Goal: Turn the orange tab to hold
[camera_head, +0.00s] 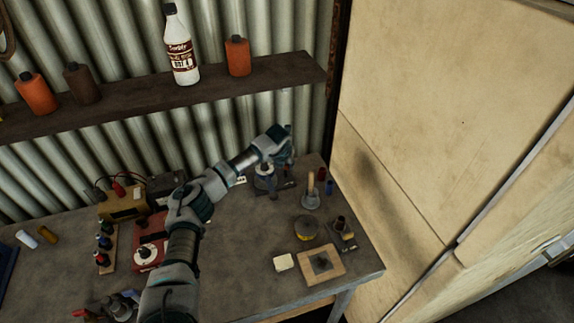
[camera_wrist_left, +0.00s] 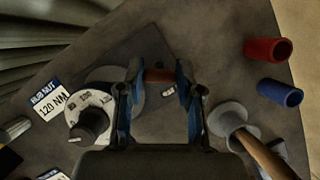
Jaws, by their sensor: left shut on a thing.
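My left gripper (camera_head: 275,160) reaches down over a small device near the back of the bench. In the left wrist view its fingers (camera_wrist_left: 159,72) stand on either side of a brownish-orange tab (camera_wrist_left: 158,76), shut on it. The tab lies across the gap between the fingertips. A round grey body and a white dial with a dark knob (camera_wrist_left: 90,124) sit just left of the fingers. A small white label lies below the tab; its text is too small to read. In the head view the gripper hides the tab.
A card (camera_wrist_left: 50,100) reading "120 NM" lies left of the dial. A shelf (camera_head: 120,107) with bottles runs above; a tall cabinet (camera_head: 430,110) bounds the right.

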